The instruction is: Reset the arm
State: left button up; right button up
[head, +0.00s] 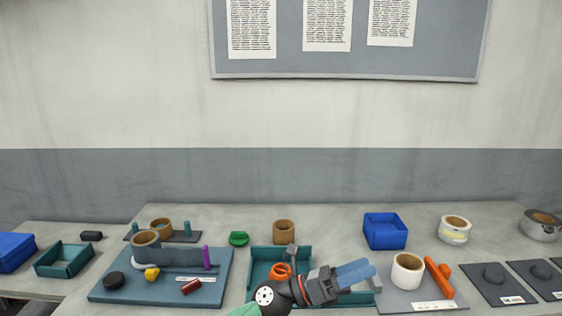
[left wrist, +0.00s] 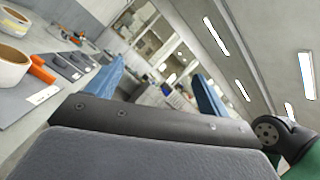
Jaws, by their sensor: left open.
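My left gripper (head: 357,276) reaches in from the bottom middle of the head view, and its blue fingers point to the right. It is in front of and above a teal tray (head: 262,256) on the table. In the left wrist view the two blue fingers (left wrist: 158,92) stand wide apart with nothing between them. An orange ring-like part (head: 279,271) sits at the tray, partly hidden behind my arm. My right gripper shows in neither view.
Right of the fingers, a grey board (head: 400,299) holds a white-and-tan roll (head: 407,271) and an orange part (head: 439,278). A blue bin (head: 385,231) stands behind. A blue-grey board (head: 130,290) with several parts is at left. Dark plates (head: 498,284) lie at right.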

pick_arm(q)
jog(key=w+a+f+n+t+y, duration=0.3)
jog(key=a+n+t+y, duration=0.3)
jog(key=a+n+t, duration=0.5)
jog(key=w+a+f+n+t+y, duration=0.3)
jog(key=n+t+y, duration=0.4)
jog(key=n, duration=0.8)
jog(key=s+a+f+n+g+y, duration=0.35)
jog(key=a+f+n+y, duration=0.45)
jog(key=a+f+n, duration=0.55)
jog(key=s+a+f+n+g, duration=0.2)
jog(key=s+a+f+g, duration=0.15)
jog(key=s+f, duration=0.4)
jog(key=s+a+f+n+g+y, duration=0.1)
jog(key=s+a+f+g, duration=0.3)
jog(key=s, duration=0.6)
jog(key=s+a+f+n+g, duration=0.2)
jog(key=s+f+g, duration=0.3)
jog(key=s+f, duration=0.3)
jog(key=s+d+f+g, duration=0.1)
jog(key=d+f, duration=0.1)
jog(key=f, duration=1.2)
jog(key=s+d+f, duration=0.2)
jog(key=d+f, duration=0.1)
jog(key=f, duration=1)
jog(key=shift+f+g, duration=0.4)
